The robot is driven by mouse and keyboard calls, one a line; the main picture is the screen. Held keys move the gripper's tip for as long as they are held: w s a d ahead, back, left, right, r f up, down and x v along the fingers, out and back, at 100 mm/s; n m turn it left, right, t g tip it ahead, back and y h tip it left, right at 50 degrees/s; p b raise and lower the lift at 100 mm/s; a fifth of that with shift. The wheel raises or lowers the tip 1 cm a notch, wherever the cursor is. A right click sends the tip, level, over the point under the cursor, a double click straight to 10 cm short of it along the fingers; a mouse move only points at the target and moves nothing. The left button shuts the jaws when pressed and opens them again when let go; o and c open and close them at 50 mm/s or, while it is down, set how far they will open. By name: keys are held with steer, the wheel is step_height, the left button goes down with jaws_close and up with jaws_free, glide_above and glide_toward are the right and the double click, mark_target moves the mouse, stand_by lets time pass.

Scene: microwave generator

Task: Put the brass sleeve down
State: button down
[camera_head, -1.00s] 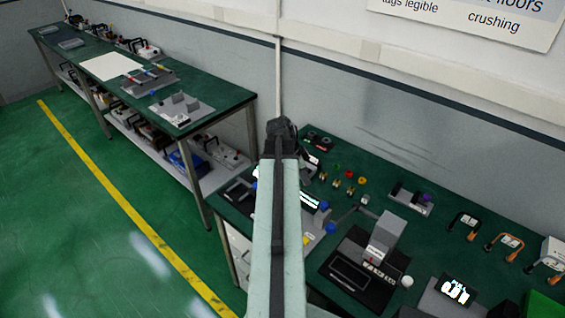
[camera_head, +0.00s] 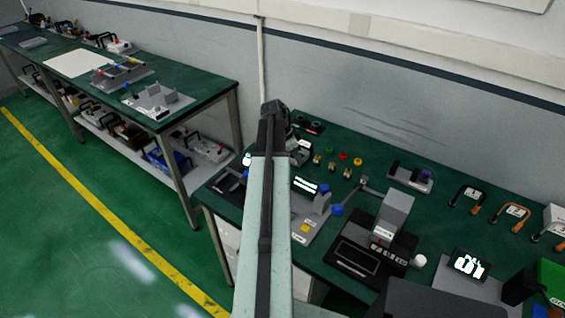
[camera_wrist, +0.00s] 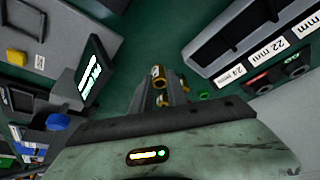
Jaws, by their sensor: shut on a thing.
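A brass sleeve (camera_wrist: 158,76) shows in the wrist view at the end of my gripper (camera_wrist: 160,88). My gripper is shut on it, with the green bench top behind. In the head view my arm runs up the middle and hides the fingers and the held sleeve. Small brass parts (camera_head: 317,160) stand on the green bench (camera_head: 440,210), beside green, red and yellow rings.
A machine with a grey head (camera_head: 393,215) and a unit with a lit display (camera_head: 306,185) stand on the near bench. A grey holder labelled in mm (camera_wrist: 245,45) shows in the wrist view. A second bench (camera_head: 205,85) stands at the left.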

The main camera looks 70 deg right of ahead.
steer(key=shift+s+d+f, duration=0.2)
steer(key=shift+d+f, duration=0.5)
steer(key=shift+f, duration=0.05)
steer(key=shift+r, duration=0.1)
steer(key=w+d, duration=0.3)
steer(key=w, duration=0.1)
steer(key=w+d+b, duration=0.1)
steer(key=w+d, duration=0.2)
steer(key=d, duration=0.1)
steer(key=w+d+f, duration=0.1)
steer(key=w+d, duration=0.2)
steer(key=w, duration=0.1)
steer(key=shift+w+d+f, duration=0.1)
steer(key=shift+w+d, duration=0.2)
step_height(320, 180, down, 4)
steer(key=b, duration=0.4)
steer(key=shift+r, duration=0.2)
steer(key=shift+f, duration=0.2)
steer(key=c, duration=1.3)
jaws_free()
steer(key=shift+r, duration=0.1)
